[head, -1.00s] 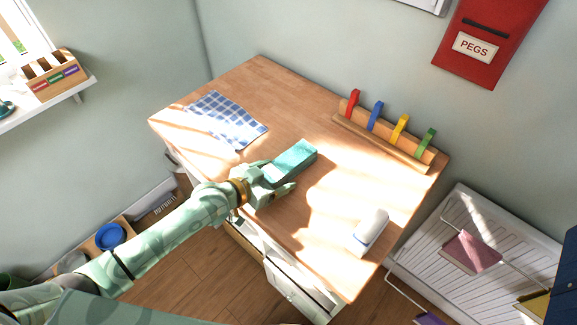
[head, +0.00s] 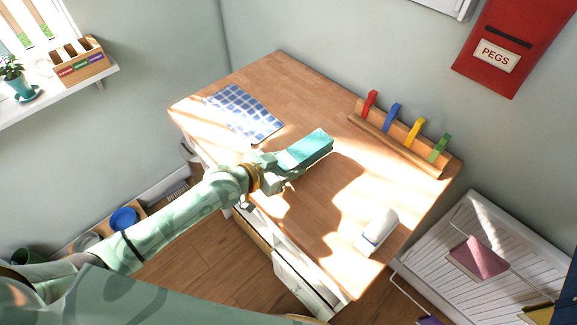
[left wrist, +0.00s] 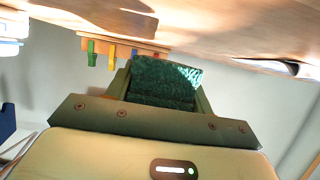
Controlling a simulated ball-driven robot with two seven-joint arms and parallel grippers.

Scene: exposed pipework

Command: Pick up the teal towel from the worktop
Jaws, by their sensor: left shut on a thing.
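The teal towel (head: 308,148) is a folded, flat block at the middle of the worktop (head: 310,225) in the head view. My left gripper (head: 286,168) is shut on its near end, and the far end sticks out past the fingers. The towel appears slightly raised, with shadow on the wood beside it. In the left wrist view the towel (left wrist: 165,82) sits between the fingers, dark green with a bright sunlit patch. My right gripper is not in view.
A blue checked cloth (head: 243,112) lies at the worktop's far left. A rail with coloured pegs (head: 400,140) stands along the back right. A white object (head: 376,229) stands near the right front edge. A white drying rack (head: 470,235) is right of the worktop.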

